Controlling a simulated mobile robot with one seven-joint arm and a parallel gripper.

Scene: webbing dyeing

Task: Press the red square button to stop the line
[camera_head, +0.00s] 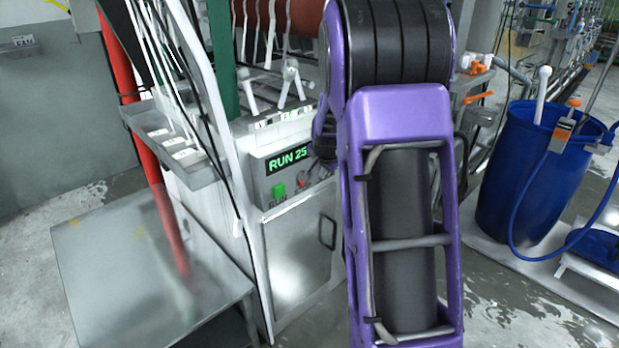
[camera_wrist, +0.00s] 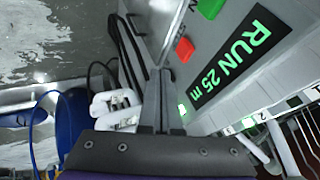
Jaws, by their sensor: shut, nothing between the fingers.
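The red square button (camera_wrist: 185,50) sits on the grey control panel, between the green button (camera_wrist: 210,8) and the lit display reading "RUN 25 m" (camera_wrist: 240,57) on one side and my fingertips on the other. My gripper (camera_wrist: 160,72) is shut and empty, its tips just left of and below the red button in the wrist view. A gap shows between them in the picture; I cannot tell the depth. In the head view the display (camera_head: 288,160) and green button (camera_head: 279,190) are clear, with the red button (camera_head: 302,178) small and my arm covering the panel's right side.
A metal table (camera_head: 140,265) stands at the left by a red post (camera_head: 150,150). A blue barrel (camera_head: 520,170) with a hose stands at the right. Below the panel is a cabinet door (camera_head: 300,255) with a handle. Cables (camera_wrist: 130,50) hang near my fingers.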

